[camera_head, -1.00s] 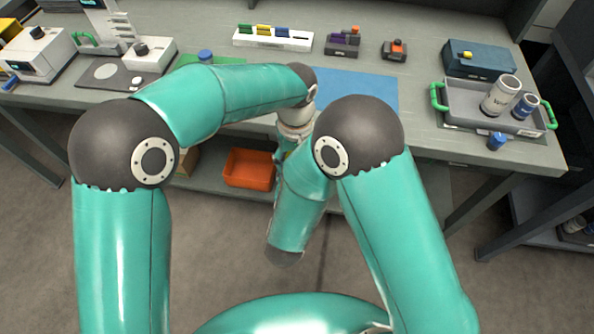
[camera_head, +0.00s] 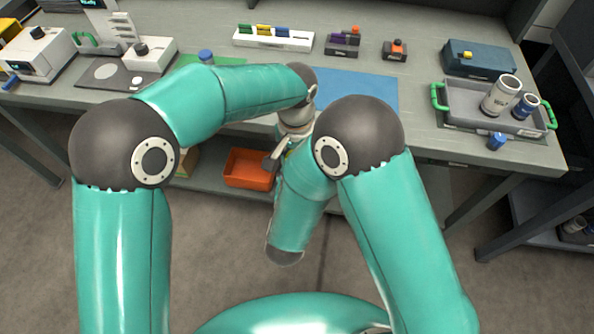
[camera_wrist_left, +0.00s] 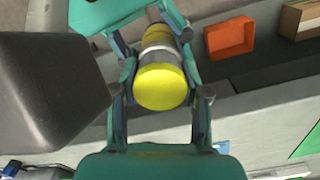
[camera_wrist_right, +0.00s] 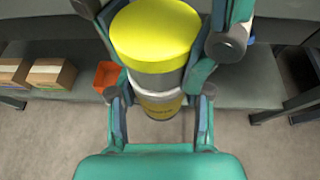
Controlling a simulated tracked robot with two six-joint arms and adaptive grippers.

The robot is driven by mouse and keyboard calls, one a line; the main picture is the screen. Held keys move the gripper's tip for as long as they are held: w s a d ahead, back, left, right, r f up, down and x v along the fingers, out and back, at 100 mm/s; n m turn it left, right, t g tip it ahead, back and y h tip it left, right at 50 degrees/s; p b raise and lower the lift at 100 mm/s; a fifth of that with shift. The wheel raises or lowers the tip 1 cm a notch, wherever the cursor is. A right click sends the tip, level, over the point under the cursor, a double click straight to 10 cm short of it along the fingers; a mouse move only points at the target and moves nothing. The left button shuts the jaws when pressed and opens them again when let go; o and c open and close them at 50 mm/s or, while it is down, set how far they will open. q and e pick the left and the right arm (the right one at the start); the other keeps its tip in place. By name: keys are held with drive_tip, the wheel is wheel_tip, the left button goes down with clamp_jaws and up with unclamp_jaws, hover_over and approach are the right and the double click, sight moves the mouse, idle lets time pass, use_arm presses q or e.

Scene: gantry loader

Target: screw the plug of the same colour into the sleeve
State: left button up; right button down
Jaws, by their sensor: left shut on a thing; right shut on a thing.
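A yellow plug (camera_wrist_left: 160,87) faces the camera in the left wrist view, between the fingers of my left gripper (camera_wrist_left: 160,95), which is shut on it. Behind it, in line, is a grey sleeve (camera_wrist_left: 160,47) with a yellow band. In the right wrist view the plug (camera_wrist_right: 155,32) is at the top and the sleeve (camera_wrist_right: 158,103) below it. My right gripper (camera_wrist_right: 160,98) is shut on the sleeve. Plug and sleeve look end to end; how deep the plug sits is hidden. In the head view my arms hide both parts.
A white rack (camera_head: 273,41) with coloured plugs stands at the back of the bench. A grey tray (camera_head: 455,112) with green handles holds cylinders at right; a blue plug (camera_head: 497,141) lies near it. The blue mat (camera_head: 355,90) looks clear. An orange bin (camera_head: 248,168) sits below.

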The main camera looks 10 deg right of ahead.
use_arm(q)
drive_tip(key=m, duration=0.5)
drive_tip(key=o, duration=1.4)
drive_tip(key=shift+c, duration=0.2)
wheel_tip(320, 180, up, 12)
drive_tip(key=shift+w+f, duration=0.1)
drive_tip(key=shift+f, duration=0.05)
